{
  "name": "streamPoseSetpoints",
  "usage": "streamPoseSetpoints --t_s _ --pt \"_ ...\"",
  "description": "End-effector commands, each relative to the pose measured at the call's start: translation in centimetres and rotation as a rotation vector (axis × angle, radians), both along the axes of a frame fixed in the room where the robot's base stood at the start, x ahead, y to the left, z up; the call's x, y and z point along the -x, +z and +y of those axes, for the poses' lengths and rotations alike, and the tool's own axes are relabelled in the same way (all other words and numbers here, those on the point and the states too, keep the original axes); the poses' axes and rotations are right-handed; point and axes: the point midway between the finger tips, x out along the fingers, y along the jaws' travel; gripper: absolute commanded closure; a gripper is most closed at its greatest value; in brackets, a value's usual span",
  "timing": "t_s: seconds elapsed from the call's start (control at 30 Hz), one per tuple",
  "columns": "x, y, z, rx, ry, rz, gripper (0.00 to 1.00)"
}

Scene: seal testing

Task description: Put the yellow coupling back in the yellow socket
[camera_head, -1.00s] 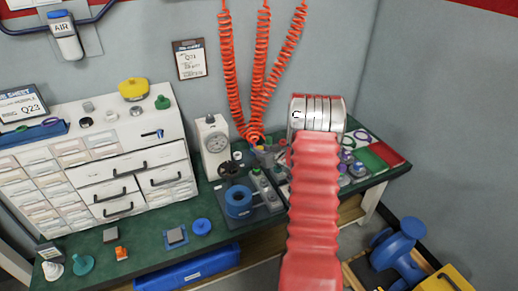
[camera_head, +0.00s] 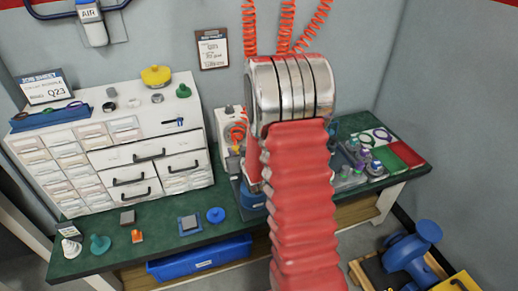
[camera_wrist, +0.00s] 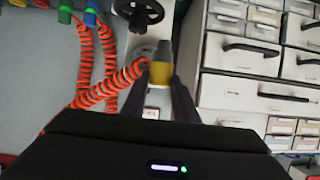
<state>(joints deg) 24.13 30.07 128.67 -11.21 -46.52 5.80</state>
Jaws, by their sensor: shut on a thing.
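The yellow coupling (camera_wrist: 160,73), with a grey end piece, is between the two fingertips of my gripper (camera_wrist: 161,84) in the wrist view. My gripper is shut on it. An orange coiled hose (camera_wrist: 128,75) runs beside the coupling. In the head view the coupling (camera_head: 236,150) shows as a small yellow spot left of my red arm, in front of the white dial gauge stand. My arm hides most of my gripper there. I cannot make out the yellow socket in either view.
Green (camera_wrist: 65,14) and blue (camera_wrist: 90,18) couplings with hoses show in the wrist view. The white drawer cabinet (camera_head: 150,160) stands left on the green bench. Small parts lie along the bench front. Several fittings (camera_head: 360,158) stand right of my arm.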

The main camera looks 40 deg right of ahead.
Motion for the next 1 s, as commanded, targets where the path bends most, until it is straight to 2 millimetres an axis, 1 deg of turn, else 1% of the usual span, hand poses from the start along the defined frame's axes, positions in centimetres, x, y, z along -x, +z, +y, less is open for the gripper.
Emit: streamPoseSetpoints --t_s 0.03,0.37,0.4,0.5,0.6,0.73,0.8,1.0 --pt "0.0 0.8 2.1 0.000 0.016 -0.002 0.98" --pt "0.9 5.2 13.7 0.001 0.117 -0.006 0.98" --pt "1.0 5.8 15.1 0.001 0.135 -0.005 0.98" --pt "0.9 7.4 18.6 0.001 0.191 -0.006 0.98" --pt "0.7 8.8 21.0 0.001 0.234 -0.005 0.98" --pt "0.6 9.2 22.8 0.000 0.263 -0.001 0.98" --pt "0.6 9.1 23.1 0.000 0.267 0.000 0.98" --pt "0.6 9.1 23.1 0.000 0.267 -0.001 0.98"
